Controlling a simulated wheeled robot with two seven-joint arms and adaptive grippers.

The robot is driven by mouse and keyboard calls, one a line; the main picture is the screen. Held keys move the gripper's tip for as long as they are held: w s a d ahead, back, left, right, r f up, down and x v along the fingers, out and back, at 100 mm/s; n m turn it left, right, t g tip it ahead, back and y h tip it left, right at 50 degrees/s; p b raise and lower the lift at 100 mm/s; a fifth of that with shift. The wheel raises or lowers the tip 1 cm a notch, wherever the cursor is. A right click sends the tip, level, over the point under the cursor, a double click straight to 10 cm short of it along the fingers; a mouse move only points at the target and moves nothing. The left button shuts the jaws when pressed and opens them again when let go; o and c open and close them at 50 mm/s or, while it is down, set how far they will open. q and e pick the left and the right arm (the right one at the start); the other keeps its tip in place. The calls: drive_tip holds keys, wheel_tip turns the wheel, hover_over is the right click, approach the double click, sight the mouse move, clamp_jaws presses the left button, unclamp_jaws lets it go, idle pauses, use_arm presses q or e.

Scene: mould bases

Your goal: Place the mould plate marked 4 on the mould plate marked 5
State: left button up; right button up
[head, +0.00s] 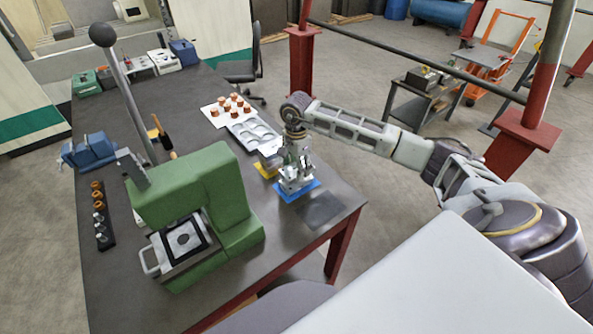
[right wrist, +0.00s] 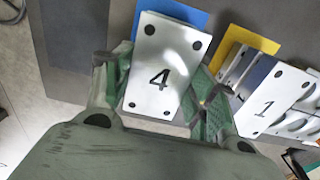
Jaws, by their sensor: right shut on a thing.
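The mould plate marked 4 (right wrist: 160,72) is a pale metal plate with dark corner holes. It lies between the green-padded fingers of my right gripper (right wrist: 163,90), which is shut on it. In the head view my right gripper (head: 294,178) is over the blue mat (head: 307,191) near the table's right edge. The blue mat also shows behind the plate in the right wrist view (right wrist: 198,22). I cannot tell whether the plate touches anything below. No plate marked 5 can be made out. My left gripper is not in view.
A plate marked 1 (right wrist: 268,100) stands close beside, by a yellow mat (right wrist: 247,38). A dark square mat (head: 322,210) lies bare nearer the table edge. A green press (head: 222,185) stands left. A silver tray (head: 240,127) and copper-coloured pieces (head: 232,104) lie behind.

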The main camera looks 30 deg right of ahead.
wheel_tip(320, 180, down, 2)
drive_tip(key=shift+f, duration=0.15)
idle(0.4)
drive_tip(key=o, duration=1.4)
drive_tip(key=shift+r, duration=0.25)
drive_tip(key=shift+r+b, duration=1.15)
drive_tip(key=shift+r, duration=4.65)
